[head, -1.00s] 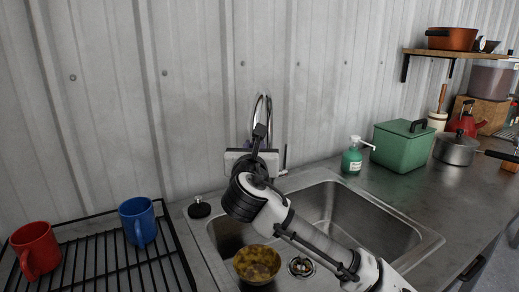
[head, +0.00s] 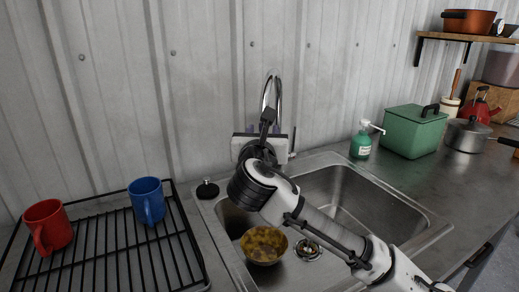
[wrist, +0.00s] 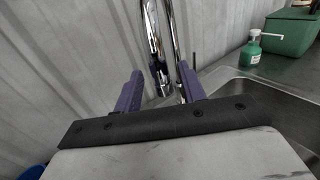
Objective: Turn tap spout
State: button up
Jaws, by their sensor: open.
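The chrome tap spout (head: 279,98) rises in a tall arch behind the sink, against the wall. My gripper (wrist: 162,88) reaches toward it from the front. In the wrist view its two purple fingers are apart, and the tap spout (wrist: 153,40) stands upright between or just beyond them; I cannot tell whether they touch it. A thin tap lever (head: 293,140) shows just right of my wrist in the head view. My wrist and hand hide the tap base and most of the fingers there.
A yellowish bowl (head: 264,245) lies in the sink (head: 370,205) below my arm. A black rack (head: 120,240) with red (head: 47,226) and blue (head: 147,201) mugs is at left. A soap bottle (head: 361,145) and green box (head: 413,130) stand right. The corrugated wall (head: 180,90) is close behind.

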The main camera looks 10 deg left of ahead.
jog(key=s+b, duration=0.1)
jog(key=s, duration=1)
jog(key=shift+s+d+b, duration=0.2)
jog(key=shift+d+b, duration=0.15)
jog(key=shift+b, duration=0.05)
jog(key=shift+f, duration=0.1)
